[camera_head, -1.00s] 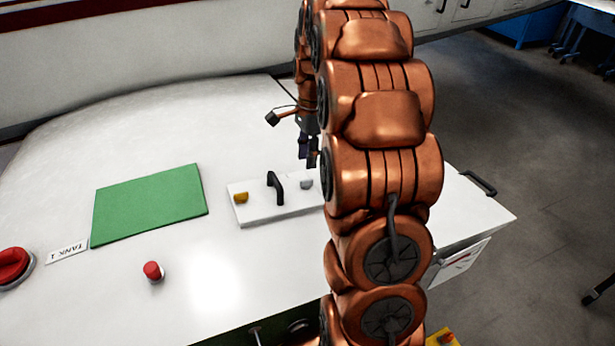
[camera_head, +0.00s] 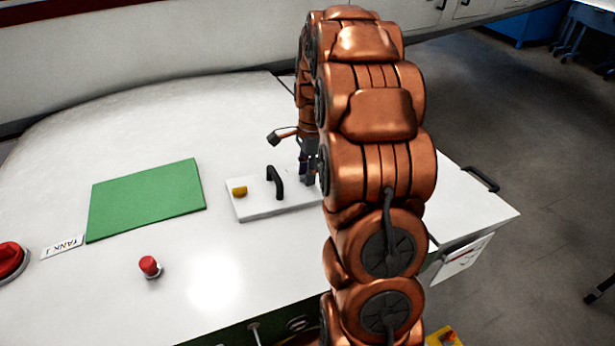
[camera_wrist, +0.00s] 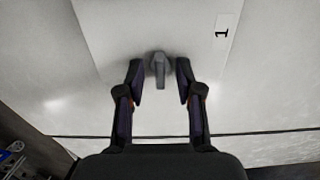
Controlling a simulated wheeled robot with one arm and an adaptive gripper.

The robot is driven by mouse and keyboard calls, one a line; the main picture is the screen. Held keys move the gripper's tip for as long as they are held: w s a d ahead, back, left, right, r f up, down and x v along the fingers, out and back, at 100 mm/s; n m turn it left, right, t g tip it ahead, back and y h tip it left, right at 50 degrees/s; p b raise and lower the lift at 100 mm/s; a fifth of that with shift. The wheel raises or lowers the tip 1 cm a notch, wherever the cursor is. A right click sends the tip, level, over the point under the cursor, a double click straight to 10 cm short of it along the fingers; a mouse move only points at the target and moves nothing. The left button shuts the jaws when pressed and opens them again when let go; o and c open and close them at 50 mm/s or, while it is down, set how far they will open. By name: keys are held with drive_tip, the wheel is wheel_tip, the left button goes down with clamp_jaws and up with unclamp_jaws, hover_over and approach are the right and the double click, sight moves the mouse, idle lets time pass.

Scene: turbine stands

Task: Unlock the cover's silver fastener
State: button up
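The cover (camera_head: 253,208) is a white plate on the white bench top, with a black handle (camera_head: 276,182) standing on it. A gold fastener (camera_head: 239,191) sits at its left end. The silver fastener (camera_wrist: 159,68) shows in the wrist view, a small grey knob with a raised bar. In the head view my gripper hides it. My gripper (camera_wrist: 160,78) is open, with one finger on each side of the silver fastener and a gap visible on both sides. In the head view my gripper (camera_head: 308,174) points down at the cover's right end.
A green mat (camera_head: 147,199) lies left of the cover. A red button (camera_head: 149,266) stands in front, and a larger red knob (camera_head: 10,259) is at the left edge by the TANK 1 label (camera_head: 62,247). A bench handle (camera_head: 481,179) is at the right.

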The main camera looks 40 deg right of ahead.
drive_tip(key=shift+f, duration=0.3)
idle(0.5)
clamp_jaws()
idle(0.3)
drive_tip(key=shift+b, duration=0.3)
